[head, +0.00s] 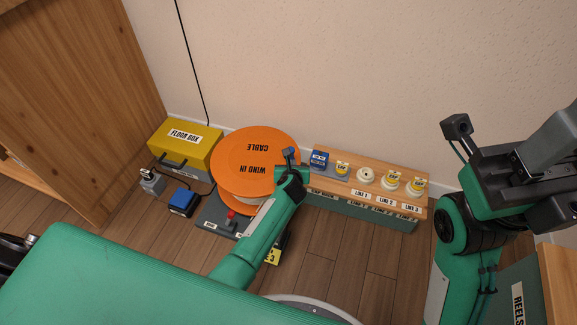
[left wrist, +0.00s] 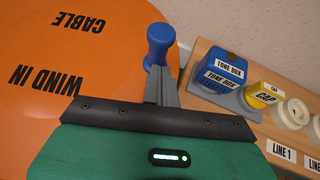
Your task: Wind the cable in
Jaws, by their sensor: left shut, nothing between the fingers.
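The orange cable reel (head: 240,160) carries the words CABLE and WIND IN on its top disc; the disc also fills the left of the left wrist view (left wrist: 75,45). An upright blue crank knob (head: 289,153) stands at the disc's right edge. The knob appears just beyond my fingertips in the left wrist view (left wrist: 160,42). My left gripper (head: 288,165) is shut and empty, with its grey fingers close to the knob; I cannot tell whether they touch it. My right arm is at the right, and its fingers cannot be made out clearly.
A yellow floor box (head: 185,145) stands left of the reel, with a blue block (head: 184,202) and a grey plug-like piece (head: 151,181) before it. A wooden-topped bench (head: 350,182) with a blue tone box (head: 319,159) and capped sockets stands at the right. A wooden cabinet (head: 75,90) bounds the left.

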